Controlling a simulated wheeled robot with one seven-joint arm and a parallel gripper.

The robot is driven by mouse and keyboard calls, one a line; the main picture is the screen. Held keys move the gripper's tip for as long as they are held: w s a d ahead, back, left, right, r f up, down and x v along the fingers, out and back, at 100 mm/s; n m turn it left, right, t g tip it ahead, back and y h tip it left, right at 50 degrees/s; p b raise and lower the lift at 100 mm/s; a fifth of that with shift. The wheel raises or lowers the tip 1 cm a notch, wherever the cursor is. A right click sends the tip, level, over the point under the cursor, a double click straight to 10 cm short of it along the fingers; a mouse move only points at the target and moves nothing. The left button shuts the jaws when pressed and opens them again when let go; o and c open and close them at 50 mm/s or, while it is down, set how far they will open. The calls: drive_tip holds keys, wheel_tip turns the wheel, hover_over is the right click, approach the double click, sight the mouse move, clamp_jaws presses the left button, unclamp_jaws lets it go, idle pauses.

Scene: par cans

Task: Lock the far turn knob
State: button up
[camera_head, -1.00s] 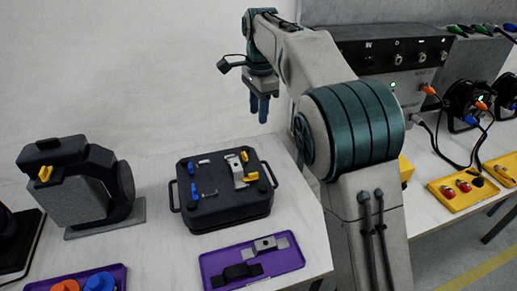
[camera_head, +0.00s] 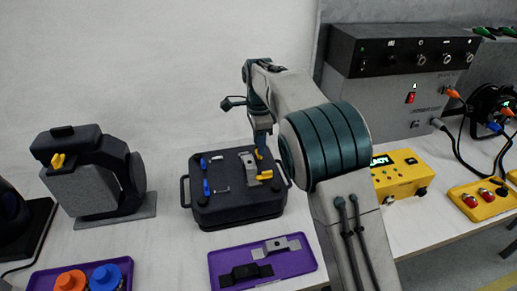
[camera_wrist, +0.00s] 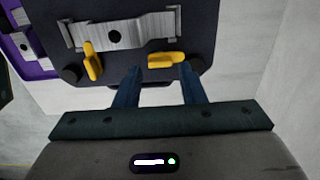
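The dark box (camera_head: 235,208) on the white table carries two yellow turn knobs by a silver plate (camera_head: 246,161). The far yellow knob (camera_head: 259,153) is partly hidden by my gripper in the head view; the near yellow knob (camera_head: 265,174) lies crosswise. In the wrist view, the far knob (camera_wrist: 166,59) points left-right and the near knob (camera_wrist: 92,61) stands up-down. My gripper (camera_head: 261,146) points down at the box's right edge. In the wrist view its blue fingers (camera_wrist: 159,72) are apart, with the far knob just ahead of the gap. Contact cannot be told.
Two blue knobs, one of them here (camera_head: 206,187), sit on the box's left side. A purple tray (camera_head: 302,266) with two brackets lies in front. A yellow control box (camera_head: 400,174) and a cabled grey unit (camera_head: 395,100) are right.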

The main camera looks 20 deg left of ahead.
drive_tip(key=shift+f, duration=1.25)
drive_tip(key=c, duration=0.7)
drive_tip(key=shift+a, duration=0.15)
